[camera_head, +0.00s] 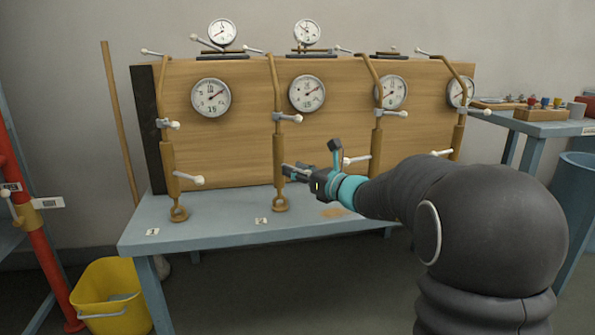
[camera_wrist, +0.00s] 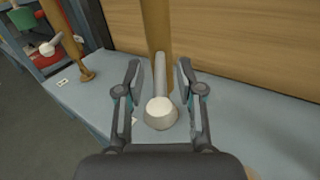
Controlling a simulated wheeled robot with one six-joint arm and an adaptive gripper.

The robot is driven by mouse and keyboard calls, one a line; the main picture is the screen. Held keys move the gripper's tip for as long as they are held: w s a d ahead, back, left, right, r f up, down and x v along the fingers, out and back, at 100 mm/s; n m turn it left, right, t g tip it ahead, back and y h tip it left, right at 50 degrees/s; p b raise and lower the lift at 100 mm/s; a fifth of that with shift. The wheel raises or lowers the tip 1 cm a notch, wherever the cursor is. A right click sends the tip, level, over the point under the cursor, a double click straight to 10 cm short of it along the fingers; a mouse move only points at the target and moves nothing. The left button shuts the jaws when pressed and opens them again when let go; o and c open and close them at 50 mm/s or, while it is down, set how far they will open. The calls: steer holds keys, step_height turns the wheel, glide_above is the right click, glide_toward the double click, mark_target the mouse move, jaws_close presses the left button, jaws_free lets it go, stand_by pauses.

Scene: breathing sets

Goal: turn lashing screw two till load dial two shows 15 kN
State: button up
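Lashing screw two (camera_head: 279,145) is an upright brown rod in front of the wooden board, above the tag "2" (camera_head: 262,220). In the wrist view its grey handle with a white knob (camera_wrist: 160,113) points toward the camera. My gripper (camera_head: 291,173) is at the screw's lower part and hides that handle in the head view. In the wrist view my gripper (camera_wrist: 159,75) is open, one finger on each side of the handle, with gaps showing. Load dial two (camera_head: 307,93) is a round white gauge right of the screw; its needle points up and right, figures too small to read.
Similar screws and dials stand along the board (camera_head: 240,140), including screw one (camera_head: 168,150) with dial one (camera_head: 211,97). The blue-grey bench (camera_head: 220,218) is mostly bare in front. A yellow bucket (camera_head: 110,300) stands on the floor at left.

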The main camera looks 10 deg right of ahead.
steer(key=v, duration=1.2)
steer(key=shift+w, duration=0.1)
